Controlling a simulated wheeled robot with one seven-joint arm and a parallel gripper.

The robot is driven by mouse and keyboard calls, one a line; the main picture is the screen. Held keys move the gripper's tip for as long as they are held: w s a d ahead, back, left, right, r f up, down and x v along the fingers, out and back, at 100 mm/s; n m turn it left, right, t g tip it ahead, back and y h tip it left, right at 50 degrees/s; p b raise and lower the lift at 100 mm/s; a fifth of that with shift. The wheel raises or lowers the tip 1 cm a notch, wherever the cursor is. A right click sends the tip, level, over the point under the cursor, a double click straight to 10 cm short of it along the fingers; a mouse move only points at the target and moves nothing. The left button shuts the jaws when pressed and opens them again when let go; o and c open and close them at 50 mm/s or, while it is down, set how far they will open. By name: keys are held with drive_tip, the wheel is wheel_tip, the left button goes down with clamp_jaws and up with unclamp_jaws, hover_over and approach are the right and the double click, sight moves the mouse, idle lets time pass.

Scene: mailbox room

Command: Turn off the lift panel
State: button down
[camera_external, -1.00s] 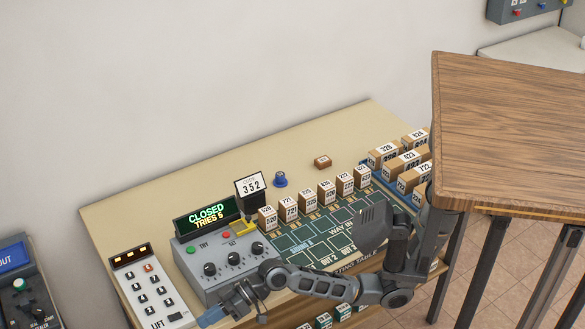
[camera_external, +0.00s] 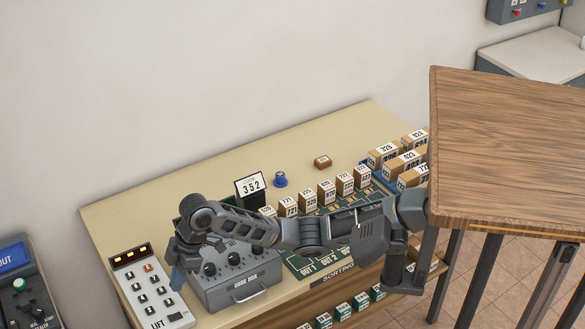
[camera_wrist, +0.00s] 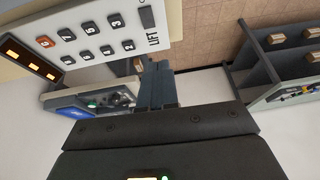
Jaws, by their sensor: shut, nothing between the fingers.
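The lift panel (camera_external: 139,298) is a white slab at the table's left end. It has several dark buttons, one orange button (camera_external: 148,267) and a dark display (camera_external: 130,255) with amber lights lit. In the wrist view, the panel (camera_wrist: 95,55) fills the upper left, with a dark switch-like piece (camera_wrist: 146,18) by the word LIFT. My gripper (camera_external: 177,286) is shut and empty, its blue-grey fingers pointing down at the panel's right edge. In the wrist view, my gripper (camera_wrist: 157,82) is just below the panel's edge. I cannot tell whether it touches.
The grey code box (camera_external: 235,285) stands right of the panel, partly hidden by my arm. Several numbered parcels (camera_external: 325,193) line the sorting table. A blue-screened control box (camera_external: 18,285) is at the far left. A wooden table (camera_external: 510,140) is at the right.

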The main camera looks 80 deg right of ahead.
sight(171, 317)
drive_tip(key=shift+d+r+g+h, duration=0.15)
drive_tip(key=shift+d+r+h, duration=0.2)
drive_tip(key=shift+r, duration=0.25)
drive_tip(key=shift+d+r+g+h, duration=0.15)
drive_tip(key=shift+d+r+h, duration=0.15)
drive_tip(key=shift+r, duration=0.25)
drive_tip(key=shift+f, duration=0.15)
drive_tip(key=x, duration=1.3)
drive_tip(key=shift+s+d+f, duration=0.1)
drive_tip(key=shift+f, duration=0.3)
